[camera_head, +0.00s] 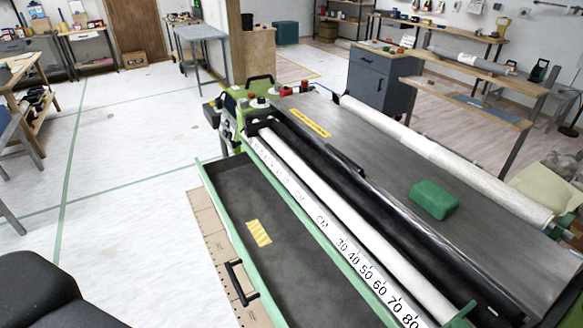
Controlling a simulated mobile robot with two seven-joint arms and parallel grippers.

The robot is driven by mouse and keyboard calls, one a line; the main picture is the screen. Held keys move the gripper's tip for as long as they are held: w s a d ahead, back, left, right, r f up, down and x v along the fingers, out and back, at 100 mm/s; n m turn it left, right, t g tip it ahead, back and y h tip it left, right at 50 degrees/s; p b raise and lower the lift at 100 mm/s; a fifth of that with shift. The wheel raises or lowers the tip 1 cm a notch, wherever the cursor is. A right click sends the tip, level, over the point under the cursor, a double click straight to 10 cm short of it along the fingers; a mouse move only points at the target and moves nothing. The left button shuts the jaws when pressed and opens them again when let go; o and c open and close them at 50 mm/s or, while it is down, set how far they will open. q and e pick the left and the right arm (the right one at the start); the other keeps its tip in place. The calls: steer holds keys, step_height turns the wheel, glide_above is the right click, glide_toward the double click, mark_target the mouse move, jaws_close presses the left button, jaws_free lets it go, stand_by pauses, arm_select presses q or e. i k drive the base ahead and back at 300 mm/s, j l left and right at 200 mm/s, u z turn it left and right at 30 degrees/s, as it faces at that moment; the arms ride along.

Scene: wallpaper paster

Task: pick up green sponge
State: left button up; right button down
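A green sponge (434,200) lies on the flat dark grey top of the pasting machine (390,140), toward its right part. It is a block with rounded edges, fully in sight, with nothing touching it from above. Neither of my grippers shows in the head view. A dark rounded shape at the lower left cannot be made out clearly.
A long white roll (450,162) lies along the far edge of the machine top. A black bar and a white roller (340,205) run in front of the sponge. A dark tray (270,215) with a handle is nearest. White floor is free at left.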

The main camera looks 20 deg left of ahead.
mark_target(432, 199)
steer(key=k+j+u, duration=0.1)
steer(key=j, duration=0.35)
steer(key=k+j, duration=0.1)
steer(key=j, duration=0.35)
steer(key=k+j+u, duration=0.15)
steer(key=j, duration=0.35)
steer(key=i+l, duration=0.05)
